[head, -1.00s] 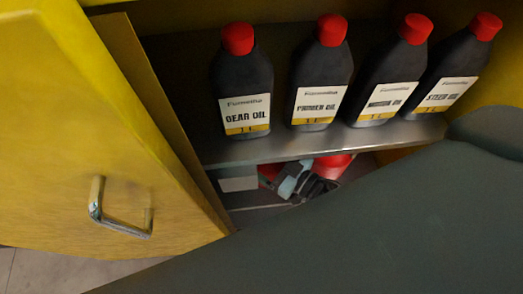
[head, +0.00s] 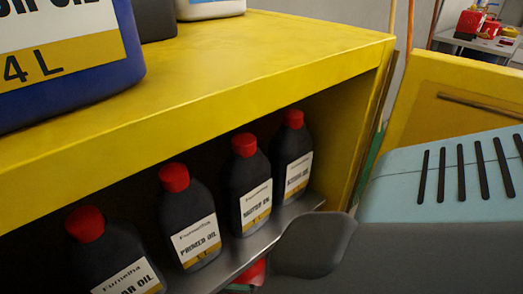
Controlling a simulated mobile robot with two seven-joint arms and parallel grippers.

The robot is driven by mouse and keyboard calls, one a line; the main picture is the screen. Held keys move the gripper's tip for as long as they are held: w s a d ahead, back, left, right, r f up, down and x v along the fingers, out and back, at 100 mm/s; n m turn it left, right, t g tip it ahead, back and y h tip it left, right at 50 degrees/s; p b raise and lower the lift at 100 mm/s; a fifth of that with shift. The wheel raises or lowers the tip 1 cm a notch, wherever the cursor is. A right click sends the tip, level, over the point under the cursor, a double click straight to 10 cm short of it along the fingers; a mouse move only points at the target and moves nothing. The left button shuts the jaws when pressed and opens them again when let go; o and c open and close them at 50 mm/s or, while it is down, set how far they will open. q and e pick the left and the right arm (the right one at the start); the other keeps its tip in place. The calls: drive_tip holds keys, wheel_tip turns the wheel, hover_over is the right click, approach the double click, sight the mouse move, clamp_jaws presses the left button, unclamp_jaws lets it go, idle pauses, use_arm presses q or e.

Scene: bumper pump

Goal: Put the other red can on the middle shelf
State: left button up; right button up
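A small red patch (head: 253,272) shows below the shelf edge, possibly part of a red can, but most of it is hidden. A metal shelf (head: 262,256) inside the yellow cabinet holds several black oil bottles with red caps in a row, among them a primer oil bottle (head: 190,222) and another bottle (head: 246,185) to its right. Neither gripper can be made out in the head view.
The yellow cabinet top (head: 270,45) carries a blue 4 L container (head: 95,85), a dark one and a white one (head: 210,8). A yellow panel (head: 450,90) stands at the right. Red items (head: 470,22) sit on a far table (head: 475,42).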

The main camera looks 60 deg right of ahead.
drive_tip(key=s+f+m+g+h, duration=0.2)
drive_tip(key=s+f, duration=0.4)
drive_tip(key=s, duration=0.5)
drive_tip(key=s+f+m+g+h, duration=0.1)
drive_tip(key=s+f+g+h, duration=0.3)
drive_tip(key=s+g, duration=0.3)
drive_tip(key=s+f, duration=0.1)
drive_tip(key=s, duration=0.4)
drive_tip(key=shift+d+f+m+h, duration=0.3)
drive_tip(key=shift+f+m+h, duration=0.05)
drive_tip(key=shift+m+h, duration=0.05)
